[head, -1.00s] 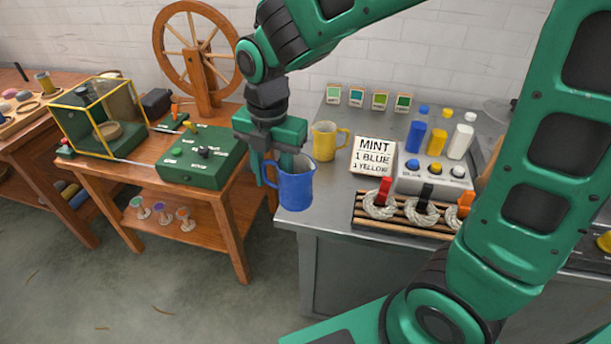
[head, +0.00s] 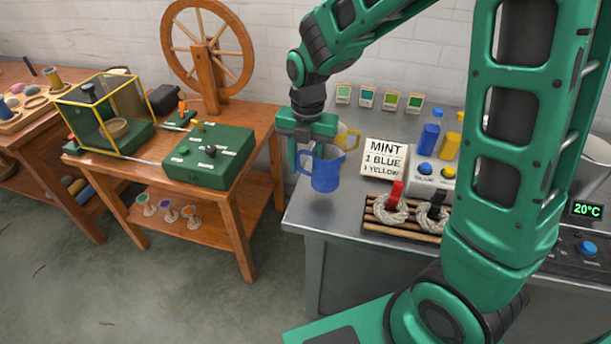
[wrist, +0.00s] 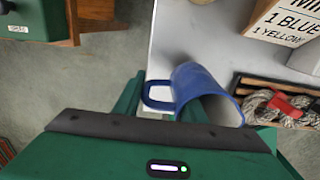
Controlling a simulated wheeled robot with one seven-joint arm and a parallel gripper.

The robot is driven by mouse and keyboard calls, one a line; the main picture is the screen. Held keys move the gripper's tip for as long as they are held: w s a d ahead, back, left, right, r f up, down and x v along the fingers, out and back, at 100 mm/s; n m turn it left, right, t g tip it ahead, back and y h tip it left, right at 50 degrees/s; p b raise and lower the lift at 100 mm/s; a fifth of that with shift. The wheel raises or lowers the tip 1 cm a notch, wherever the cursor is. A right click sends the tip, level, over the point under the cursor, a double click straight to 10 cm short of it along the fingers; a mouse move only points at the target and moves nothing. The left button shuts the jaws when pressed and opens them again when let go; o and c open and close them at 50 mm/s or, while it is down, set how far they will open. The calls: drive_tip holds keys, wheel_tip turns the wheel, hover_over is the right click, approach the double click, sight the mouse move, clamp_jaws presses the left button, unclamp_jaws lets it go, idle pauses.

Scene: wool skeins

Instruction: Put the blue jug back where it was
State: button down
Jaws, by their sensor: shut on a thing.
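The blue jug (head: 327,172) is held in my gripper (head: 308,148) near the left edge of the grey metal table (head: 300,213). In the head view it looks upright, with its handle to the left. In the wrist view the jug (wrist: 205,92) is between my gripper's fingers (wrist: 160,100), its handle over the left finger. My gripper is shut on it. Whether the jug's base touches the table I cannot tell. The yellow jug (head: 347,138) stands behind my gripper and is partly hidden by it.
A sign reading MINT, 1 BLUE, 1 YELLOW (head: 385,160) stands right of the jug. A wooden rack (head: 400,222) with pale skeins lies in front of it. Blue (head: 428,138) and yellow bottles stand behind. A wooden table (head: 225,190) with a green box stands left, across a gap.

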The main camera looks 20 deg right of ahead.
drive_tip(key=shift+d+f, duration=0.1)
drive_tip(key=shift+f, duration=2)
drive_tip(key=c, duration=1.1)
unclamp_jaws()
wheel_tip(320, 180, up, 12)
drive_tip(key=shift+s+d+r, duration=0.1)
drive_tip(key=shift+d, duration=0.05)
